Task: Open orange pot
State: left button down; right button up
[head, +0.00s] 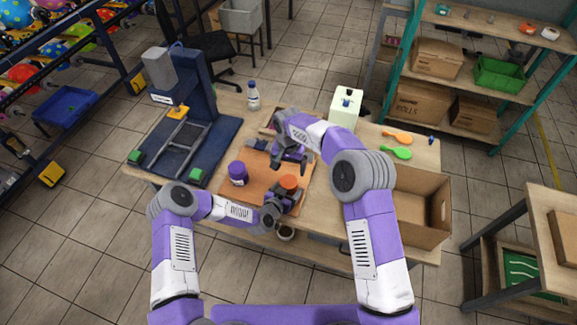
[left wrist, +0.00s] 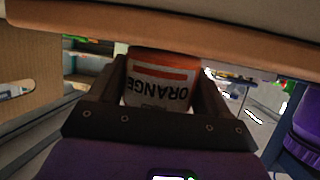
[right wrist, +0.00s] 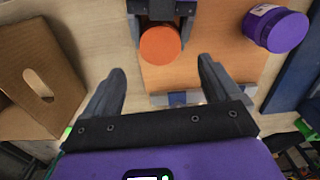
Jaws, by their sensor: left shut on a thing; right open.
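The orange pot has an orange lid (head: 289,182) and a white label reading ORANGE (left wrist: 158,92), which appears upside down in the left wrist view. My left gripper (head: 285,196) is shut around its body from the near side and holds it upright. Whether its base touches the orange board is hidden. In the right wrist view the round lid (right wrist: 160,43) is on the pot. My right gripper (right wrist: 161,70) is open and empty, with the lid just beyond its fingertips. In the head view it (head: 290,163) hangs just behind the pot, pointing down.
A purple pot (head: 238,173) stands left on the orange board (head: 262,172). A blue press (head: 185,120) fills the table's left. A bottle (head: 253,95), a pale green box (head: 345,108), orange and green spatulas (head: 397,152) and an open cardboard box (head: 422,205) surround the work area.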

aim_at(288, 181)
jog(key=shift+m, duration=0.3)
jog(key=shift+f, duration=0.3)
notch_tip(288, 181, down, 7)
jog(key=c, duration=1.1)
jog(key=n, duration=0.6)
jog(key=shift+n, duration=0.3)
